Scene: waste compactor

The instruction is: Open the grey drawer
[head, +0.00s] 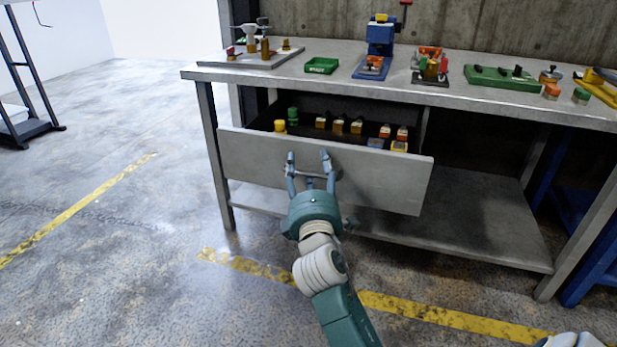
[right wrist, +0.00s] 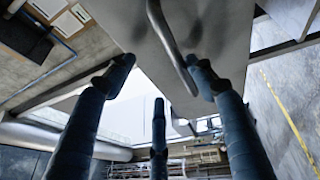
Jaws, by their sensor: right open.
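The grey drawer (head: 385,186) is under the workbench and stands pulled part way out, its inside showing behind the front panel. Its handle is a metal bar (head: 312,174) on the front panel; in the right wrist view the bar (right wrist: 172,46) runs between my spread fingers. My right gripper (head: 309,158) is open at the drawer front, with fingers on either side of the handle. The fingers look close to the panel; I cannot tell whether they touch it.
The drawer holds several small yellow, green and orange items (head: 338,127). The workbench top (head: 300,75) carries a green tray (head: 321,65), a blue device (head: 380,35) and other parts. A lower shelf (head: 470,220) lies beneath.

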